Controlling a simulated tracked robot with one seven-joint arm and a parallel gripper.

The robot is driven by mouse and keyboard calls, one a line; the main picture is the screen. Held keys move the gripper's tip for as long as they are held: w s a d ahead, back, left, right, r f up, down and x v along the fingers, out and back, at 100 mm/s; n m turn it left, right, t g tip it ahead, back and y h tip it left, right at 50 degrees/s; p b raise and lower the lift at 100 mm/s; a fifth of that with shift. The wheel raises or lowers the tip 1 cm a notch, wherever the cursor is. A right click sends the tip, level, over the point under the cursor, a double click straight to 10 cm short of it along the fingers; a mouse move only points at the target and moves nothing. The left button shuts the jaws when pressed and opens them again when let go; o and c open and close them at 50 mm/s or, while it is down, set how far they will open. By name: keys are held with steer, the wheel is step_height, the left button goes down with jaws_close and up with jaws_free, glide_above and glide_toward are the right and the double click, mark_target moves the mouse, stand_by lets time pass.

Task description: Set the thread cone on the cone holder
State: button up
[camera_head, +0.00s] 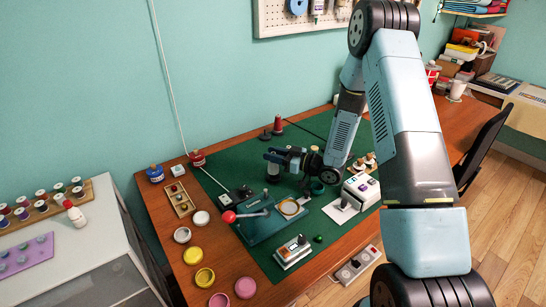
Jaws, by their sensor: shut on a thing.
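My gripper (274,158) reaches left over the green mat and is shut on a small grey piece (273,171), which looks like the thread cone. The dark fingers cover its upper part, and I cannot tell whether its foot touches the mat. Behind the gripper, near the wall, stands a dark round base with a short upright (265,135), which looks like the cone holder. A red cone (278,124) stands upright just right of it. The grey piece is in front of the dark base and apart from it.
A blue device with a red knob (229,216) and a pale ring (290,207) lie in front of the gripper. White machines (361,187) stand at right. Several coloured round tins (193,255) line the table's left. The green mat (237,158) is clear left of the gripper.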

steer(key=shift+r, duration=0.4)
stand_by(0.6)
steer(key=shift+f, duration=0.8)
stand_by(0.4)
steer(key=shift+r, duration=0.8)
stand_by(0.8)
steer(key=shift+f, duration=0.8)
stand_by(0.4)
steer(key=o, duration=0.8)
steer(key=shift+v, duration=5.55)
